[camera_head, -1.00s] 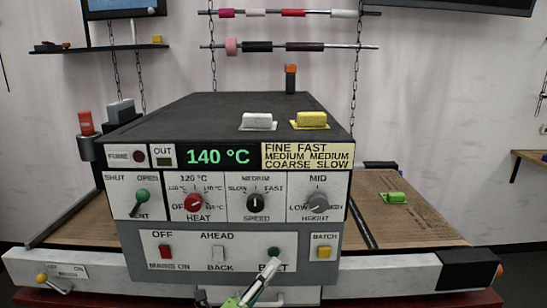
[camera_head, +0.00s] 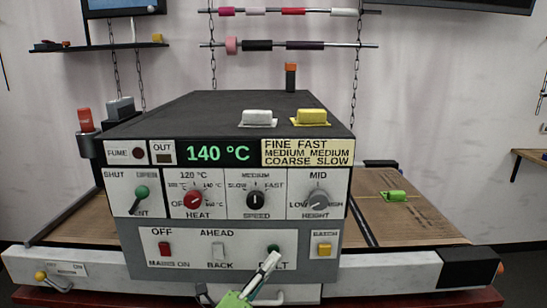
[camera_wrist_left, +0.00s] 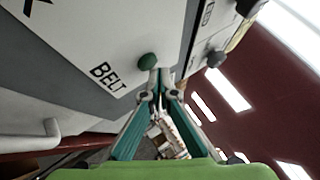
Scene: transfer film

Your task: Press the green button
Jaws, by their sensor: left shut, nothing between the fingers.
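The green button (camera_head: 273,247) sits above the BELT label on the lower panel of the machine. In the left wrist view the green button (camera_wrist_left: 147,61) is a rounded knob on the panel, just beyond my fingertips. My left gripper (camera_head: 272,258) is shut and empty, with its tips right at the lower edge of the button. The closed tips also show in the left wrist view (camera_wrist_left: 160,74). I cannot tell whether they touch the button. The gripper hides part of the BELT label in the head view. My right gripper is not in view.
A conveyor belt (camera_head: 425,215) with a green object (camera_head: 394,196) lies to the right.

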